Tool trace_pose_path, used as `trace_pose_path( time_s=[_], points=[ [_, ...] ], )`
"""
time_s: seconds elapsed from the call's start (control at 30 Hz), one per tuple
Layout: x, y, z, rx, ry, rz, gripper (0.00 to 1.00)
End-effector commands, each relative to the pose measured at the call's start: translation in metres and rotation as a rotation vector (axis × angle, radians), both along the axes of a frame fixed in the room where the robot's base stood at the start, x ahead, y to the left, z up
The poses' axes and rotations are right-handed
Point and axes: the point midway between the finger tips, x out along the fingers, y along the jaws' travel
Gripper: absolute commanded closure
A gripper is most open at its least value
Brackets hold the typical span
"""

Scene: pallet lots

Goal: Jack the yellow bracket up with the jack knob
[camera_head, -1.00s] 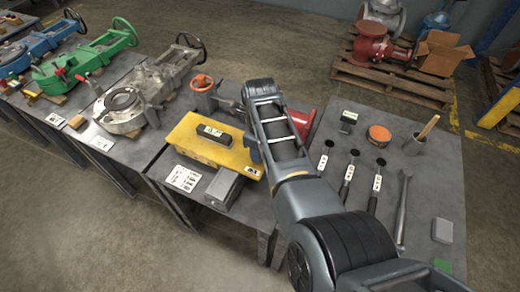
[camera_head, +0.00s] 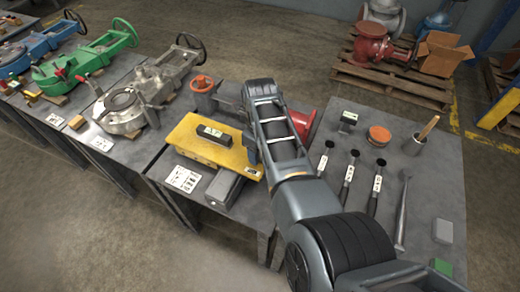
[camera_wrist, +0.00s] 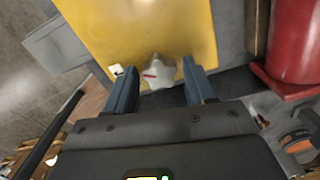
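The yellow bracket (camera_head: 190,132) lies as a flat plate on the middle table in the head view, with a dark block bearing a label (camera_head: 214,134) on top. It also fills the upper part of the wrist view (camera_wrist: 130,25). The jack knob (camera_wrist: 160,74) is a grey lobed knob with a red mark, at the bracket's near edge in the wrist view. My gripper (camera_wrist: 160,80) has its fingers apart, one on each side of the knob, with narrow gaps showing. In the head view my arm hides the knob and most of the gripper.
A grey box (camera_head: 226,187) stands close in front of the bracket. A red flanged part (camera_head: 302,123) is right behind my arm and shows large in the wrist view (camera_wrist: 293,45). Tools (camera_head: 348,180) lie on the right table. A printed card (camera_head: 183,179) lies at left.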

Motion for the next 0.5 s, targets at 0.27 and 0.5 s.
trace_pose_path(
  time_s=[0.27,0.5],
  points=[
    [-0.001,0.0,-0.001,0.0,0.001,0.0,0.34],
    [0.0,0.0,0.014,0.0,0.0,0.001,0.34]
  ],
)
